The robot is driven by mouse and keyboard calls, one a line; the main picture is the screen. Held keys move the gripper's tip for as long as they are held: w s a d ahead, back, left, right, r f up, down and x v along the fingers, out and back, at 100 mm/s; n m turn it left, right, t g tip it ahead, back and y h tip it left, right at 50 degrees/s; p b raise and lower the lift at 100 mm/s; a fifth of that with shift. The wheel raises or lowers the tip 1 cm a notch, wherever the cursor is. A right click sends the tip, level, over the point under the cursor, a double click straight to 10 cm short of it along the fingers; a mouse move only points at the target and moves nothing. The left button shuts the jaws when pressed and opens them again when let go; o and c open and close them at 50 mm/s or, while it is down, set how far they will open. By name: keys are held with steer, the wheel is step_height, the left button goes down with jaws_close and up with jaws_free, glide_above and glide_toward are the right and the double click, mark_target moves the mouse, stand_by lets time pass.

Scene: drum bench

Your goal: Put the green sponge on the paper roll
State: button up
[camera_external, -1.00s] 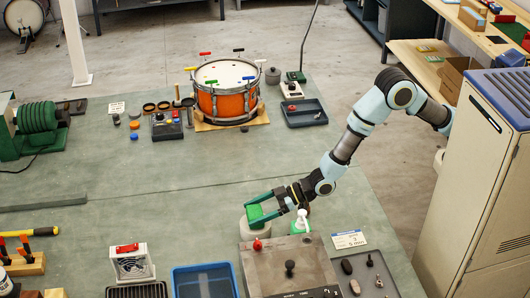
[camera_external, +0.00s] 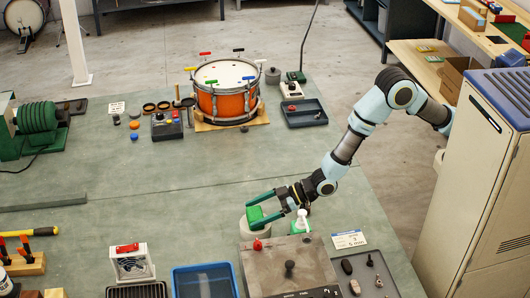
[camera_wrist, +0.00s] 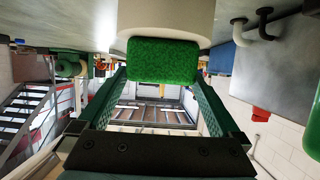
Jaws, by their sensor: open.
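The green sponge (camera_external: 254,213) lies on top of the pale paper roll (camera_external: 256,229) at the front middle of the bench. In the wrist view the sponge (camera_wrist: 162,61) rests against the roll's end face (camera_wrist: 168,22); that view is upside down. My gripper (camera_external: 249,214) is open, with one green finger on either side of the sponge. In the wrist view the gripper's fingertips (camera_wrist: 162,76) reach to the sponge's near part, with small gaps visible beside it.
A white-topped green bottle (camera_external: 301,222) stands close to the right of the roll. A grey plate with knobs (camera_external: 262,277) and a blue bin (camera_external: 203,281) lie in front. The orange drum (camera_external: 226,103) stands farther back. The bench left of the roll is clear.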

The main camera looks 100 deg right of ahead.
steer(key=b+v, duration=0.3)
steer(key=v, duration=0.8)
steer(key=shift+s, duration=0.2)
steer(key=shift+r, duration=0.15)
